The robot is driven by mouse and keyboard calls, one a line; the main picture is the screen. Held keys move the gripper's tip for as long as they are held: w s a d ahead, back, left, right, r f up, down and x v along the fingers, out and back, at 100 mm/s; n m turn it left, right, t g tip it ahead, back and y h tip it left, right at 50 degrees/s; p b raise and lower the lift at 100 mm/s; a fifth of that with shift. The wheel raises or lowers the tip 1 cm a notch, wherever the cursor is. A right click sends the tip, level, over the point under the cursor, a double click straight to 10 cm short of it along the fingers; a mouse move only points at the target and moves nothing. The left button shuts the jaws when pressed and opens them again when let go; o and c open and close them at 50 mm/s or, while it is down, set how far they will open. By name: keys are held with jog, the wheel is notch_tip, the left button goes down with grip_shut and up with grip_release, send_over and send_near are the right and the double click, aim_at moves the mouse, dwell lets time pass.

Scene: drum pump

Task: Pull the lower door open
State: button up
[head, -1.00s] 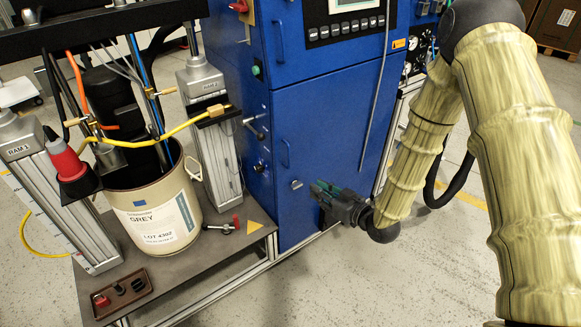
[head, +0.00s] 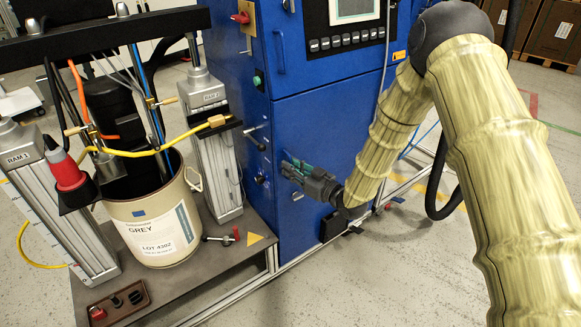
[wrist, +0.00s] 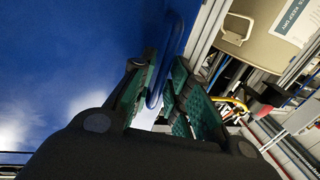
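The lower door (head: 330,130) is the blue panel on the front of the blue cabinet, and it looks closed. Its blue bar handle (wrist: 172,52) shows in the wrist view, running down toward the gap between my fingertips. In the head view my gripper hides the handle. My gripper (head: 286,168) is at the left part of the door, pointing left. In the wrist view my green-padded fingers (wrist: 164,80) are apart, one on each side of the handle's lower end. I cannot tell whether either finger touches it.
A silver latch (head: 297,197) sits on the door just below my gripper. The upper door has its own blue handle (head: 280,52). Floor in front of the cabinet is clear.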

jog(key=shift+w+a, duration=0.35)
grip_shut()
